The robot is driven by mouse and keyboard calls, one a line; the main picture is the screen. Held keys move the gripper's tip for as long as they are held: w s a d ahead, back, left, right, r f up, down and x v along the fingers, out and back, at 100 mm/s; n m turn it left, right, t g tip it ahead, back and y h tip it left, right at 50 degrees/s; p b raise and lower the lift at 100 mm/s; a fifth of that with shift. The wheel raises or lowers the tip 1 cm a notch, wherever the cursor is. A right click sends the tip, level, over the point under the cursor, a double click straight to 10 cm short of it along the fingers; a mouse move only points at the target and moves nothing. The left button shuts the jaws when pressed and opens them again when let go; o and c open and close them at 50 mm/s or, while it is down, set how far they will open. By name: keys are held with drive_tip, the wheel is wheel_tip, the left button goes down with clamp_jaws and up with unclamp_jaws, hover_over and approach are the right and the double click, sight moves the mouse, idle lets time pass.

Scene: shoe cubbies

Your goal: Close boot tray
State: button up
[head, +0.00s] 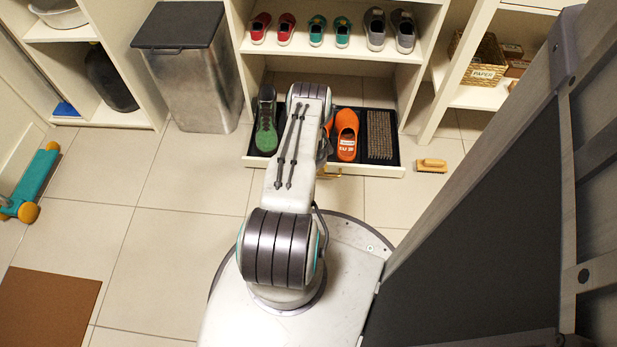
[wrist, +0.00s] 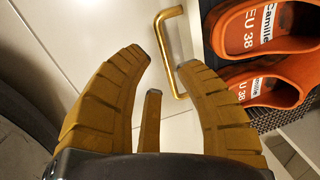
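The boot tray (head: 394,172) is a low white drawer with a black lining, pulled out from under the shoe cubby. It holds a dark green shoe (head: 266,122), orange clogs (head: 347,134) and a bristly mat (head: 379,134). Its gold handle (wrist: 160,38) is on the front face and shows beside the orange clogs in the wrist view. My gripper (wrist: 165,59) is open and empty. The handle lies just ahead of the fingertips, with the right finger overlapping its lower end. My arm hides the gripper and the tray's middle in the head view.
A metal bin (head: 193,85) stands left of the tray. A wooden brush (head: 431,165) lies on the floor right of it. A teal scooter-like item (head: 38,183) and brown mat (head: 45,308) are at left. A large dark panel (head: 480,235) fills the right.

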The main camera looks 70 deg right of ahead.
drive_tip(key=shift+w+d+f+b, duration=0.1)
drive_tip(key=shift+d+f+b, duration=0.05)
drive_tip(key=shift+f+b, duration=0.8)
drive_tip(key=shift+w+d+f+b, duration=0.1)
drive_tip(key=shift+d+f+b, duration=0.05)
drive_tip(key=shift+f+b, duration=0.85)
drive_tip(key=shift+d+f+b, duration=0.15)
drive_tip(key=shift+f+b, duration=0.5)
drive_tip(key=shift+b, duration=0.55)
drive_tip(key=shift+d+f+b, duration=0.15)
drive_tip(key=shift+f+b, duration=0.3)
drive_tip(key=shift+f, duration=0.45)
drive_tip(key=c, duration=0.6)
clamp_jaws()
